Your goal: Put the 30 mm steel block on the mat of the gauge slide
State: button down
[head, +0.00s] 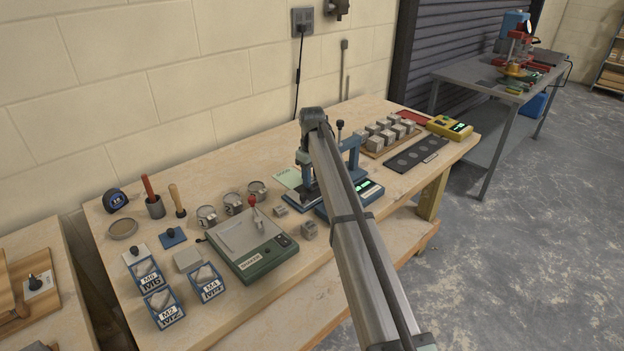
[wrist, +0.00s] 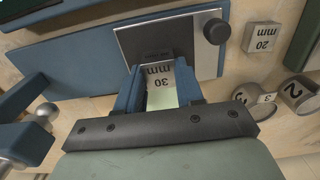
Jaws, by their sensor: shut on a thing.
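The 30 mm steel block (wrist: 161,86) is between the blue fingers of my gripper (wrist: 159,80) in the wrist view, its label facing the camera. My gripper is shut on it. The gauge slide shows in the wrist view as a long blue base (wrist: 70,48) with a steel plate (wrist: 190,25) and a black knob (wrist: 216,31). A dark mat (wrist: 155,49) on the plate is partly hidden by the block. The block overlaps the mat's near side; I cannot tell whether they touch. In the head view my arm hides much of this area.
A blue press frame (head: 350,150) with a display stands close by. A green-based device (head: 252,248) and blue boxes (head: 163,306) are to the left. Several blocks on a tray (head: 374,153) are behind right.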

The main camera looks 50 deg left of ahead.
jog(key=shift+f, duration=0.35)
jog(key=c, duration=0.7)
grip_release()
jog(key=shift+f, duration=0.15)
notch_tip(320, 180, up, 12)
jog(key=shift+r, duration=0.2)
